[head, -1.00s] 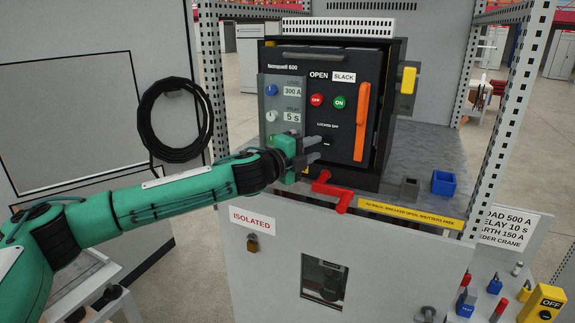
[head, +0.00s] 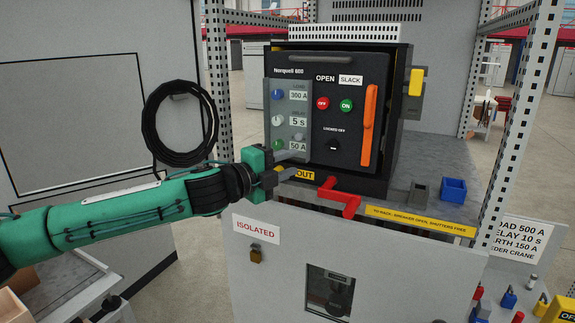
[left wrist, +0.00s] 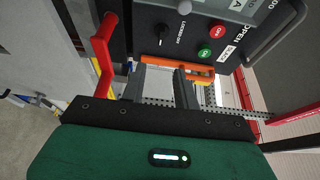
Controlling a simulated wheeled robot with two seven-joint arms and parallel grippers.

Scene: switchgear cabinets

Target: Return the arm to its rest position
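My left arm, green with black joints, comes in from the left in the head view. Its left gripper (head: 286,164) is in front of the lower left of the black breaker (head: 345,75), by the grey settings panel (head: 288,108). The fingers point right and stand apart with nothing between them. They also show spread and empty in the left wrist view (left wrist: 163,88). The gripper partly covers the yellow OUT label (head: 304,175). My right gripper is not in view.
A red crank handle (head: 339,196) sticks out just right of the gripper. The orange lever (head: 369,125) stands upright on the breaker front. A black cable coil (head: 180,122) hangs on the left panel. A blue box (head: 453,190) sits on the shelf at right.

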